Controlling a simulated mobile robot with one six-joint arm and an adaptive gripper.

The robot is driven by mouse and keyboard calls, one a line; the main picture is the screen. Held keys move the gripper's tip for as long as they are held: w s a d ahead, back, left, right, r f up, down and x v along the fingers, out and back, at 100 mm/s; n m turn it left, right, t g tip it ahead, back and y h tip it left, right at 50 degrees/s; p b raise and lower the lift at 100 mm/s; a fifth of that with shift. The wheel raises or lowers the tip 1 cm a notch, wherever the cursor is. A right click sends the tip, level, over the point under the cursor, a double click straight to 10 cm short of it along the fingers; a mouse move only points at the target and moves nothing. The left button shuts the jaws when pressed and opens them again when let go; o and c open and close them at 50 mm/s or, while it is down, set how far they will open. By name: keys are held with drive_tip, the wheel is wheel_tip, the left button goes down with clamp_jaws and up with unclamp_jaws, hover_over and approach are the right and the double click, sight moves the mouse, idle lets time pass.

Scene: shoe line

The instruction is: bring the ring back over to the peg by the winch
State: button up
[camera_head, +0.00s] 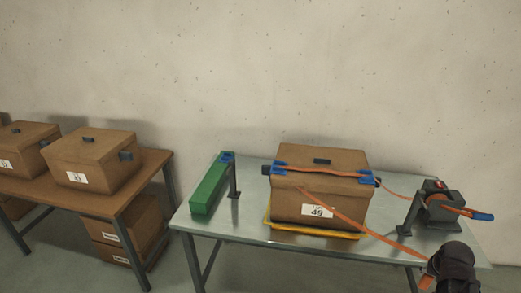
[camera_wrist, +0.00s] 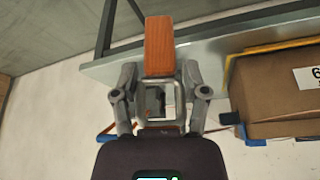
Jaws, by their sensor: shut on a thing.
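My gripper (camera_head: 450,268) is at the lower right in the head view, in front of the table's right end. In the wrist view, my gripper (camera_wrist: 160,95) has its fingers closed on both sides of a grey metal ring (camera_wrist: 143,88), with an orange strap (camera_wrist: 159,45) running from it. In the head view the strap (camera_head: 345,218) runs from the box down to my gripper, which hides the ring. A grey post, apparently the peg (camera_head: 410,215), stands left of the dark winch (camera_head: 437,203) on the table. The winch has a blue-ended handle (camera_head: 482,216).
A brown box (camera_head: 340,205) with blue corner guards and a strap across it sits on a yellow-edged base (camera_head: 290,229) on the table (camera_head: 225,232). A green beam (camera_head: 210,187) and a post stand left of it. A wooden table (camera_head: 155,165) with boxes stands farther left.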

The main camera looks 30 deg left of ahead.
drive_tip(key=shift+w+a, duration=0.15)
drive_tip(key=shift+w, duration=0.1)
drive_tip(key=w+a+r+p, duration=0.4)
drive_tip(key=a, duration=0.6)
drive_tip(key=w+a+r+p, duration=0.3)
drive_tip(key=w+a, duration=0.2)
drive_tip(key=a, duration=0.6)
drive_tip(key=w+a+r+p, duration=0.4)
drive_tip(key=a, duration=0.6)
drive_tip(key=s+a+r+p, duration=0.1)
drive_tip(key=a+r+p, duration=0.1)
drive_tip(key=a, duration=0.9)
drive_tip(key=s+a+r+p, duration=0.1)
drive_tip(key=a+r+p, duration=0.2)
drive_tip(key=a, duration=0.9)
drive_tip(key=s+a+r+p, duration=0.1)
drive_tip(key=a+r+p, duration=0.2)
drive_tip(key=a, duration=0.8)
drive_tip(key=shift+s+a, duration=0.2)
drive_tip(key=shift+s, duration=0.15)
drive_tip(key=shift+w+d, duration=0.1)
drive_tip(key=shift+d, duration=0.15)
